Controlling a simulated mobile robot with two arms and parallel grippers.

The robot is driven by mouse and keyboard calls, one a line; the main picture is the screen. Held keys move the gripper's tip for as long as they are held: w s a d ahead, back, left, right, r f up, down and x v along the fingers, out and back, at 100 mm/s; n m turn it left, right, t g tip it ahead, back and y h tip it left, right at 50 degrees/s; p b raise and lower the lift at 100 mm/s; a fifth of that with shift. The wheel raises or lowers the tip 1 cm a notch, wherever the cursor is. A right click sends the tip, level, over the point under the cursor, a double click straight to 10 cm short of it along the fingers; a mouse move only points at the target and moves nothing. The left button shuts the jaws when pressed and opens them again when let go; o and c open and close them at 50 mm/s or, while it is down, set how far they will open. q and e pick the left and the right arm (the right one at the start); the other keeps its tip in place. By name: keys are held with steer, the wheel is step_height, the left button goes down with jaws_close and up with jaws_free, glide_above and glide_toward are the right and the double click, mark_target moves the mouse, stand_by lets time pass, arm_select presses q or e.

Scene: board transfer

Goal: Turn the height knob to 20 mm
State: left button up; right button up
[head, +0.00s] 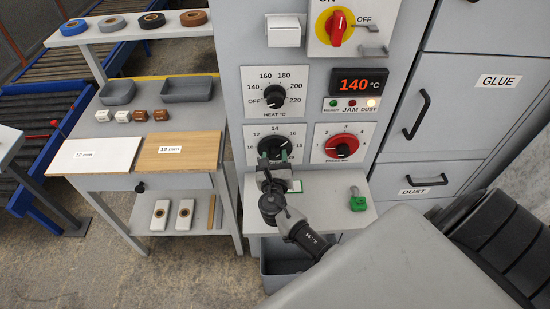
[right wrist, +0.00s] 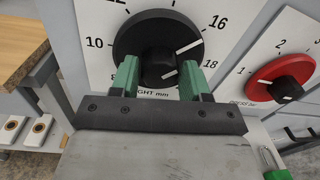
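The height knob (head: 273,147) is a black dial on the white HEIGHT mm plate of the grey machine. In the right wrist view the knob (right wrist: 155,30) has a white pointer line aimed to the upper right, between 16 and 18. The lower scale marks are partly hidden. My left gripper is not in view.
The red pressure knob (head: 341,147) sits close to the right of the height knob. The heat knob (head: 274,97) is above it; a display (head: 358,82) reads 140 °C. A side table (head: 100,180) holds boards at left.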

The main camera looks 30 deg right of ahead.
steer(key=c, duration=0.5)
steer(key=shift+f+m, duration=0.1)
steer(key=shift+m, duration=0.2)
steer(key=shift+m+b, duration=0.9)
steer(key=shift+m, duration=0.3)
steer(key=m+b, duration=0.2)
steer(key=m, duration=0.2)
steer(key=shift+f+m+y, duration=0.1)
steer(key=shift+m+y, duration=0.2)
steer(key=m+b, duration=0.3)
steer(key=m, duration=0.2)
steer(key=shift+s+d, duration=0.1)
steer(key=m+b, duration=0.2)
steer(key=m, duration=0.2)
steer(key=shift+m+y+b, duration=0.3)
steer(key=shift+b, duration=0.05)
